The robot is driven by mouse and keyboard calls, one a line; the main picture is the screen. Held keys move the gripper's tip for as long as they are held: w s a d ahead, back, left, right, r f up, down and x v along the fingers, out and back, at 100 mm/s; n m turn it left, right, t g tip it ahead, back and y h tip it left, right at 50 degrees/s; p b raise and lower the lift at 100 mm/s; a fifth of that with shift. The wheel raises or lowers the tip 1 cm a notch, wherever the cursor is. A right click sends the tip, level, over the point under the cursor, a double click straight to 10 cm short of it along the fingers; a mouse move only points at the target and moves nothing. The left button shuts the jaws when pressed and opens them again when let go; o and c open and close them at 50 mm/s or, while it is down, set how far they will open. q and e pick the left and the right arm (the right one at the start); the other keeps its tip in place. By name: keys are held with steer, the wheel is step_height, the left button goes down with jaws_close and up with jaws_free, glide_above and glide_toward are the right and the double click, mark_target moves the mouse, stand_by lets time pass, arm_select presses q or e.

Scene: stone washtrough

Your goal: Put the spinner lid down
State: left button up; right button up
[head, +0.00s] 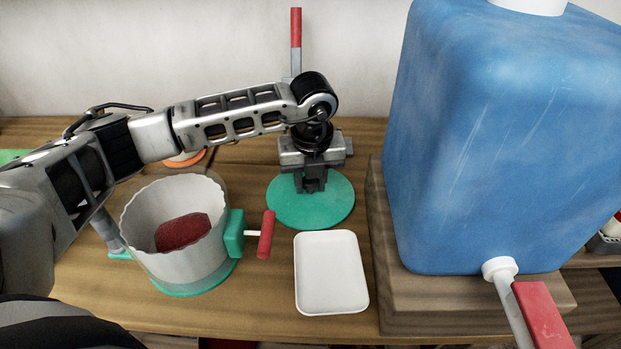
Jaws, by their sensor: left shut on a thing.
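The spinner lid (325,212) is a flat green disc right of the middle of the head view. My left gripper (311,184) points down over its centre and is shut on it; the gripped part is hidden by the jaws. The lid looks about level and close to the table; I cannot tell if it touches. The spinner bowl (165,255) stands open to the left, white with a green base and a side crank with a red handle (267,234). A dark red thing (183,232) lies inside it. My right gripper is not in view.
A white tray (331,272) lies in front of the lid. A large blue water container (490,140) with a red-handled tap (540,315) stands on a wooden block (430,312) at right. An orange-rimmed item (187,159) sits behind the bowl. A red-handled upright item (296,28) is behind my gripper.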

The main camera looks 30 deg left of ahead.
mark_target(312, 185)
arm_select(q)
steer(key=o, duration=1)
steer(key=shift+f, duration=0.1)
steer(key=r, duration=0.8)
steer(key=s+d+r, duration=0.1)
steer(key=r, duration=0.3)
steer(key=shift+r+b, duration=0.15)
steer(key=shift+b, duration=0.15)
steer(key=shift+s, duration=0.1)
